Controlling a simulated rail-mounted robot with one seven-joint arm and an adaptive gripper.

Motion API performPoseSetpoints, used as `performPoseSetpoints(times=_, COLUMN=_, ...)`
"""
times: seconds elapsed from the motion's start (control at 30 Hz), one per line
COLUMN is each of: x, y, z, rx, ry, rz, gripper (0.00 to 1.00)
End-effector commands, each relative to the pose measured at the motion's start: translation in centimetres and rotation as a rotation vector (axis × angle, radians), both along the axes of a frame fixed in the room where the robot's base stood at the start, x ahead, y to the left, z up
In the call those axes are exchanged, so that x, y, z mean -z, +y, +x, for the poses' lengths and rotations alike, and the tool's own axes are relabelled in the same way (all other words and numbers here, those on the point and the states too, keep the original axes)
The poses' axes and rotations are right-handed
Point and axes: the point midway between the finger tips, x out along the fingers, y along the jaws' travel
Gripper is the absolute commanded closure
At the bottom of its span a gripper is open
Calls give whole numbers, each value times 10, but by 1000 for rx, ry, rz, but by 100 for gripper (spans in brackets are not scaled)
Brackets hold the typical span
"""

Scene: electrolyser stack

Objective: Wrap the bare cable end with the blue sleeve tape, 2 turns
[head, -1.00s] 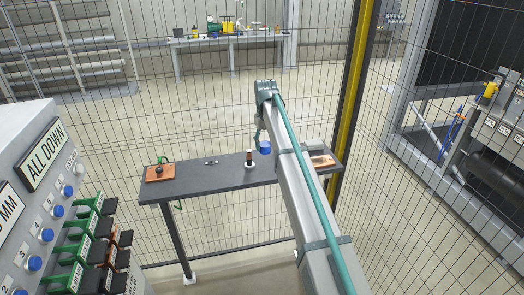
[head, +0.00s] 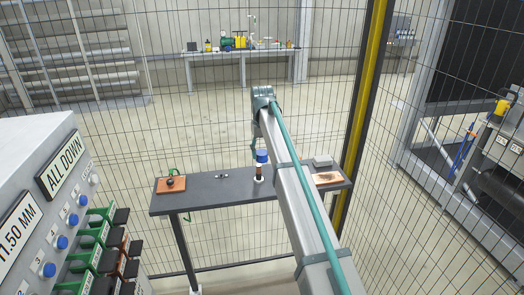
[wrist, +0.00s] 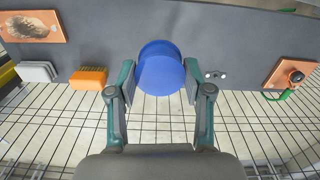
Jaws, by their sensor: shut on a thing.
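My gripper (wrist: 158,78) is shut on a round blue roll, the sleeve tape (wrist: 160,62), with one green-grey finger on each side. In the head view the blue tape (head: 262,156) sits at the top of a short upright brown and dark cable end (head: 259,171), which rises from a white base (head: 259,181) on the dark bench. I cannot tell whether the roll touches the cable or is just above or in front of it. In the wrist view the roll hides the cable.
The dark bench (head: 215,191) carries an orange board with a black knob (head: 171,184) at left and a copper-coloured plate (head: 326,178) at right. A grey block (wrist: 37,72) and an orange brush-like piece (wrist: 88,78) show in the wrist view. Wire mesh fencing surrounds the bench.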

Motion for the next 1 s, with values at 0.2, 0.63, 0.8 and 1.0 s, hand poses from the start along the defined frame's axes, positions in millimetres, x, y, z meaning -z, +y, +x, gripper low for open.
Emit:
performPoseSetpoints(times=0.2, x=17, y=0, z=-1, rx=0, ry=1, rz=0, gripper=75)
performPoseSetpoints(times=0.63, x=56, y=0, z=-1, rx=0, ry=1, rz=0, gripper=75)
performPoseSetpoints(times=0.8, x=71, y=0, z=0, rx=0, ry=0, rz=0, gripper=75)
performPoseSetpoints(times=1.0, x=90, y=0, z=-1, rx=0, ry=1, rz=0, gripper=75)
